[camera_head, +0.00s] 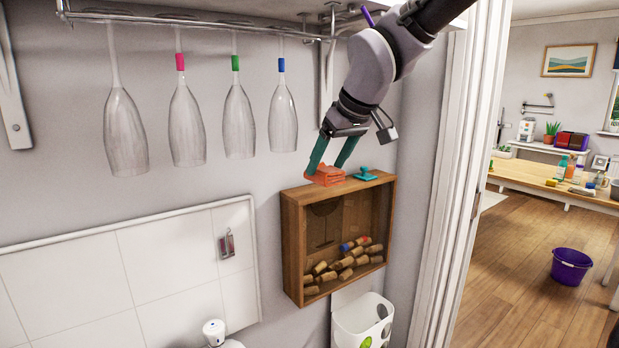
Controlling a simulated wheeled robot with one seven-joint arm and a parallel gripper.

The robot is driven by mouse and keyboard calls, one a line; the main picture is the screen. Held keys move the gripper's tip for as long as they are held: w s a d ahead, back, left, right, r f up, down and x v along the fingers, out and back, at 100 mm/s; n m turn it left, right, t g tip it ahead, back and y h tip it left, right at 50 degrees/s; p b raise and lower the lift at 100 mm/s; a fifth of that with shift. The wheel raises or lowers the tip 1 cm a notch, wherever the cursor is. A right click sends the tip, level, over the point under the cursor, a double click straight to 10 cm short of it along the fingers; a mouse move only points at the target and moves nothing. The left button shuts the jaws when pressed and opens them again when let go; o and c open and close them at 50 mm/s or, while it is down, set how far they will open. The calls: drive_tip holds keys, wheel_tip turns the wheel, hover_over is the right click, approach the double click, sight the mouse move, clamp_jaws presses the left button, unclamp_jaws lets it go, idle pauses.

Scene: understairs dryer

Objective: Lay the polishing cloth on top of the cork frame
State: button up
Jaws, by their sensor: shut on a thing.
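The cork frame (289,240) is a wooden box on the wall with a see-through front and several corks inside. The polishing cloth (325,177) is an orange folded piece at the left of the frame's top. My gripper (328,172) points down over the frame's top, its teal fingers shut on the cloth. The cloth is at the level of the frame's top; I cannot tell whether its whole underside rests there.
A small teal object (364,174) sits on the frame's top, right of the cloth. Several glasses (238,122) hang from a rack (190,20) at the upper left. A white bin (362,318) is below the frame. A door frame (455,190) stands close on the right.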

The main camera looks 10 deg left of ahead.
drive_tip(key=w+a+f, duration=0.1)
drive_tip(key=w+a, duration=0.1)
drive_tip(key=w+a+f, duration=0.1)
drive_tip(key=a+f, duration=0.1)
drive_tip(key=shift+w+a, duration=0.15)
drive_tip(key=shift+w, duration=0.25)
drive_tip(key=shift+w+a+f, duration=0.95)
drive_tip(key=shift+a+f, duration=0.2)
drive_tip(key=o, duration=1.1)
drive_tip(key=v, duration=0.7)
drive_tip(key=shift+s+d+r, duration=0.15)
drive_tip(key=shift+s+r, duration=0.05)
drive_tip(key=shift+r, duration=0.05)
